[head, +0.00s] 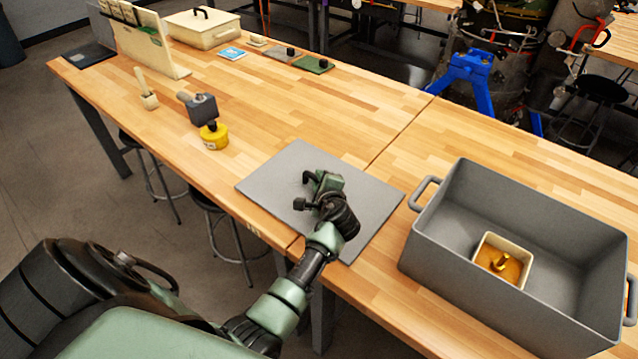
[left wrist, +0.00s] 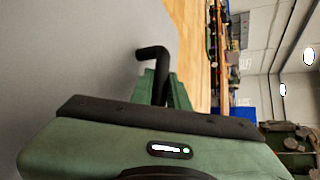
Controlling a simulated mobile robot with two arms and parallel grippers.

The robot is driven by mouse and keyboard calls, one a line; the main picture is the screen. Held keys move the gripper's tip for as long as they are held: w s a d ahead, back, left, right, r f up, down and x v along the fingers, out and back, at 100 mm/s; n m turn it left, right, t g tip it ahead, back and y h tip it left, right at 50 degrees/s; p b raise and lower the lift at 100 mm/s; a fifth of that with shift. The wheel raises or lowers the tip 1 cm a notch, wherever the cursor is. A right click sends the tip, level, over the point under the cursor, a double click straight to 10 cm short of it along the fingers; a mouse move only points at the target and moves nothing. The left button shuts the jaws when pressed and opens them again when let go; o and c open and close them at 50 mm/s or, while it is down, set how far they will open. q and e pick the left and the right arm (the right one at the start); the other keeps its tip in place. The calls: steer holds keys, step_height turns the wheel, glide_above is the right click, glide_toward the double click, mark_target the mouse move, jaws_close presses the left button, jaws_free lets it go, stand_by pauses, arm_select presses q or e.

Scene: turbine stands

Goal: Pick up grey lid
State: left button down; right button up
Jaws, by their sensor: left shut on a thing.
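The grey lid (head: 275,172) is a flat rectangular plate that appears to lie on the wooden table, left of the grey bin. It also fills the left of the left wrist view (left wrist: 70,60). My left gripper (head: 312,180) is over the middle of the lid, shut on its black bent handle (left wrist: 153,56), which stands between the green fingers. The arm hides part of the lid. I cannot tell whether the lid is slightly off the table. My right gripper is not in view.
The open grey bin (head: 440,262) at right holds a small cream box (head: 526,272) with a golden piece. A yellow round item (head: 214,138) and a dark grey block (head: 202,108) stand left of the lid. A cream lidded box (head: 205,35) stands at the far end. The table's middle is clear.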

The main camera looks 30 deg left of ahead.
arm_select(q)
step_height(320, 180, up, 20)
steer(key=b, duration=0.1)
steer(key=c, duration=2.1)
jaws_free()
steer(key=shift+f, duration=0.1)
jaws_close()
